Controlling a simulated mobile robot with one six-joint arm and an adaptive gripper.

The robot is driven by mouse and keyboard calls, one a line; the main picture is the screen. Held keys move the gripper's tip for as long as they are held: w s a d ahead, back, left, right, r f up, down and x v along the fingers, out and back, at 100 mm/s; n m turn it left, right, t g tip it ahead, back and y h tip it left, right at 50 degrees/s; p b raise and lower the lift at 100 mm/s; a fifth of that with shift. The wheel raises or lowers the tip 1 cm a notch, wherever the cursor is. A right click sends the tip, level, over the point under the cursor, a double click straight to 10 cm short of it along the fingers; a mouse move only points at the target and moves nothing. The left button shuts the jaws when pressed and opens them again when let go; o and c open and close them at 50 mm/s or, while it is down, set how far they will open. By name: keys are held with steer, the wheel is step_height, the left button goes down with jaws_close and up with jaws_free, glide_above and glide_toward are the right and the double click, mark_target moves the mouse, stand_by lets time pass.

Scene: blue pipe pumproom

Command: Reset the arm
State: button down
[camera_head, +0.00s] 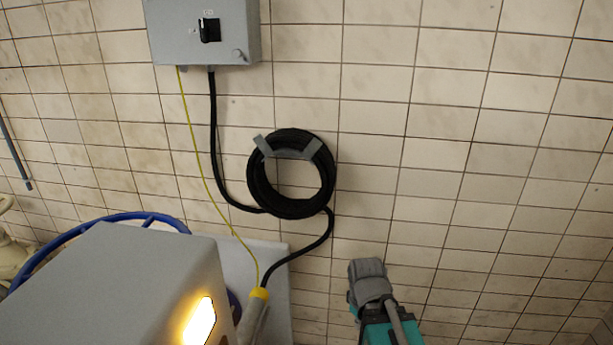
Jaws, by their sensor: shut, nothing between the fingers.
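No gripper fingers show in the head view, so I cannot see where my gripper is. A grey rounded piece with a teal body and a grey rod stands at the bottom, right of centre, cut off by the lower edge. I cannot tell whether it is part of my arm. No object is seen being held.
A grey switch box (225,45) with a black knob hangs on the tiled wall (480,130). A black cable coil (256,184) hangs below it, with a thin yellow cable (203,170) beside it. A blue round rim (75,237) shows at lower left. The right-hand wall is bare.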

steer(key=shift+a+r, duration=0.35)
steer(key=shift+a, duration=0.1)
steer(key=shift+m, duration=0.3)
steer(key=d+m, duration=0.1)
steer(key=m, duration=0.1)
steer(key=d+m, duration=0.1)
steer(key=m, duration=0.2)
steer(key=d+m, duration=0.1)
steer(key=m, duration=0.1)
steer(key=shift+s+d+m, duration=0.2)
steer(key=shift+d+m, duration=0.1)
steer(key=shift+d, duration=0.1)
